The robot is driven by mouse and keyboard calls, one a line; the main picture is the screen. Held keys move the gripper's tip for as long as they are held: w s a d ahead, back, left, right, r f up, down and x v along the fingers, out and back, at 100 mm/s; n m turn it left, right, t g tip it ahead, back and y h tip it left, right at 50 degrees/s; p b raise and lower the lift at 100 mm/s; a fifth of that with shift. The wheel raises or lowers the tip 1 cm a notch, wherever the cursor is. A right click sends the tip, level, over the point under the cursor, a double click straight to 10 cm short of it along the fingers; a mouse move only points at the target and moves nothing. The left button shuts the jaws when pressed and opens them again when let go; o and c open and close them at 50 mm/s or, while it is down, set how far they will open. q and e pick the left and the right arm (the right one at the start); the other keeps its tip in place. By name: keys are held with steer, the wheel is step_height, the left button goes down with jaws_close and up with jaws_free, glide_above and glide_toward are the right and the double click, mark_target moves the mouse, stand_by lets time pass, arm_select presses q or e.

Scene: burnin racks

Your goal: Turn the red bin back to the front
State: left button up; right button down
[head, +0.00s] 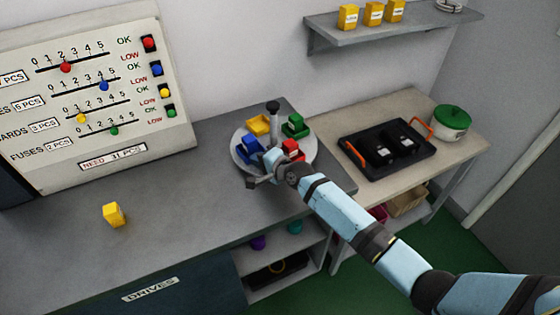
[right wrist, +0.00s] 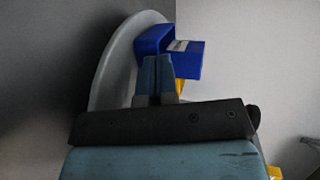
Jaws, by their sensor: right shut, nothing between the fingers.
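A round grey turntable (head: 240,158) stands on the grey counter with a dark upright post (head: 272,108) on it. The red bin (head: 292,150) sits at its right front, partly hidden by my right gripper. The blue bin (head: 250,148) is at the left, the yellow bin (head: 258,125) at the back left and the green bin (head: 296,125) at the back right. My right gripper (head: 270,158) is shut and empty over the front of the turntable, between the blue and red bins. In the right wrist view its closed fingers (right wrist: 157,75) overlap the blue bin (right wrist: 165,42); contact is unclear.
A yellow block (head: 113,214) lies on the counter at the left, below a slider board (head: 100,90). A side table to the right holds a black tray (head: 372,170) and a green-lidded pot (head: 450,124). Yellow boxes (head: 373,13) stand on a wall shelf. The counter's middle is clear.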

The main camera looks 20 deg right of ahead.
steer(key=shift+w+a, duration=0.5)
steer(key=shift+a, duration=0.05)
steer(key=shift+w+a, duration=0.1)
stand_by(0.3)
